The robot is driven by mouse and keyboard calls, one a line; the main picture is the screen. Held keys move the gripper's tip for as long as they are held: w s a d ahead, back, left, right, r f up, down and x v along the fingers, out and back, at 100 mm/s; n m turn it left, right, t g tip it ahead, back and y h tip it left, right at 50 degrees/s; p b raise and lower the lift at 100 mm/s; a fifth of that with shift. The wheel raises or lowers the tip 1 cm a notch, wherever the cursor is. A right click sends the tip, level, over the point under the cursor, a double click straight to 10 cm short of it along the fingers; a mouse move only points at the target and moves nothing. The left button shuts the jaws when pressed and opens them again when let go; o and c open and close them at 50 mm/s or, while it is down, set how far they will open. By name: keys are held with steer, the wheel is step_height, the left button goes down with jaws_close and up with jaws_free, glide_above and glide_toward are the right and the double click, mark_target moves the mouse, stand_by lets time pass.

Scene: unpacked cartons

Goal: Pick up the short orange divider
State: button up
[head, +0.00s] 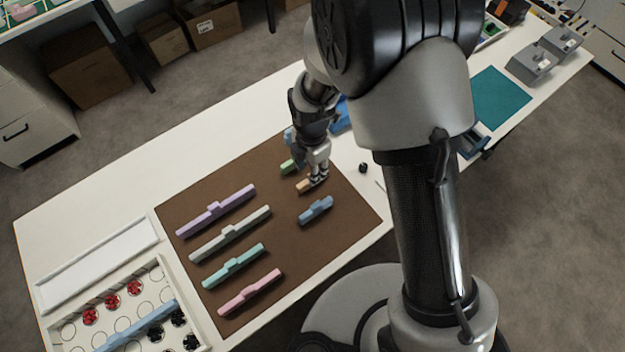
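The short orange divider (303,187) lies on the brown mat (290,235) near its upper right part. Only its left end shows clearly; my gripper covers the rest. My gripper (316,184) points down right over the orange divider, with its fingers at or very close to it. I cannot tell from this view whether the fingers are apart or closed on it. A short green divider (288,166) lies just above and left of it. A short blue divider (316,210) lies just below it.
Long purple (215,212), grey (228,236), teal (233,267) and pink (250,293) dividers lie on the mat's left. A white tray (62,333) with red and black pieces stands at lower left. A small black object (362,168) is right of my gripper.

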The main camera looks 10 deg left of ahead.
steer(key=f+b, duration=0.1)
steer(key=f, duration=0.1)
steer(key=f+b, duration=0.1)
steer(key=f, duration=0.2)
steer(key=shift+w+f, duration=0.2)
steer(key=shift+f, duration=0.15)
steer(key=shift+r, duration=0.1)
steer(key=shift+d, duration=0.1)
steer(key=shift+c, duration=0.2)
jaws_close()
